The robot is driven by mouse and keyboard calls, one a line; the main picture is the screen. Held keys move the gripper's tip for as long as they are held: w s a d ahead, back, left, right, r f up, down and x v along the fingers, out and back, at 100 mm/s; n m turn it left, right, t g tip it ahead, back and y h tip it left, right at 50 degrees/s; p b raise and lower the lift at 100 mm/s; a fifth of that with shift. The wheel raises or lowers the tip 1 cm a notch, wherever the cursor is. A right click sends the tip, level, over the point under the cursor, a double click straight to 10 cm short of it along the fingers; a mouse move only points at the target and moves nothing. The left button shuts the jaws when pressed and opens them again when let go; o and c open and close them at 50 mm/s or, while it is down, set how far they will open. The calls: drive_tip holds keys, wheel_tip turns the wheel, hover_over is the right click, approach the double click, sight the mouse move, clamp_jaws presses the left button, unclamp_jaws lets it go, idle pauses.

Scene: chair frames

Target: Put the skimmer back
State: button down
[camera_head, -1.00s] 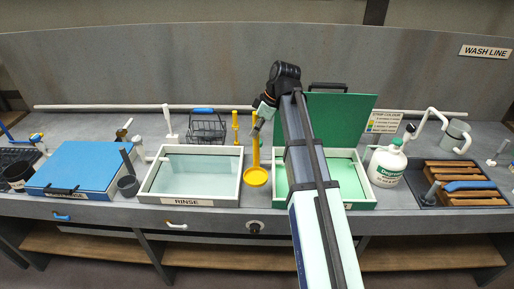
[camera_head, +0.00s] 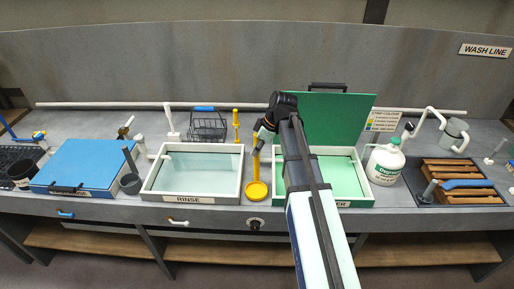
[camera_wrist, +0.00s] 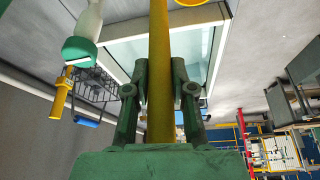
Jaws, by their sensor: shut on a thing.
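The yellow skimmer (camera_head: 256,190) hangs upright with its round pan at the bottom. In the head view, the pan appears over the gap between the rinse tray and the green-lined tray; its height above the counter is hard to tell. My gripper (camera_head: 262,134) is shut on the upper handle. In the wrist view, my gripper (camera_wrist: 159,92) has a finger on each side of the yellow handle (camera_wrist: 159,40). A short yellow post (camera_head: 236,125) stands behind, right of the wire basket; it also seems to show in the wrist view (camera_wrist: 60,95).
The rinse tray (camera_head: 147,190) is left of the skimmer. The green-lined tray (camera_head: 366,200), its green lid (camera_head: 340,115) raised, is right. A wire basket (camera_head: 207,128) stands behind the rinse tray. A white detergent jug (camera_head: 385,165) is farther right.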

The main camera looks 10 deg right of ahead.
drive_tip(key=shift+f, duration=0.1)
drive_tip(key=c, duration=1)
unclamp_jaws()
drive_tip(key=b+v, duration=0.3)
drive_tip(key=v, duration=0.9)
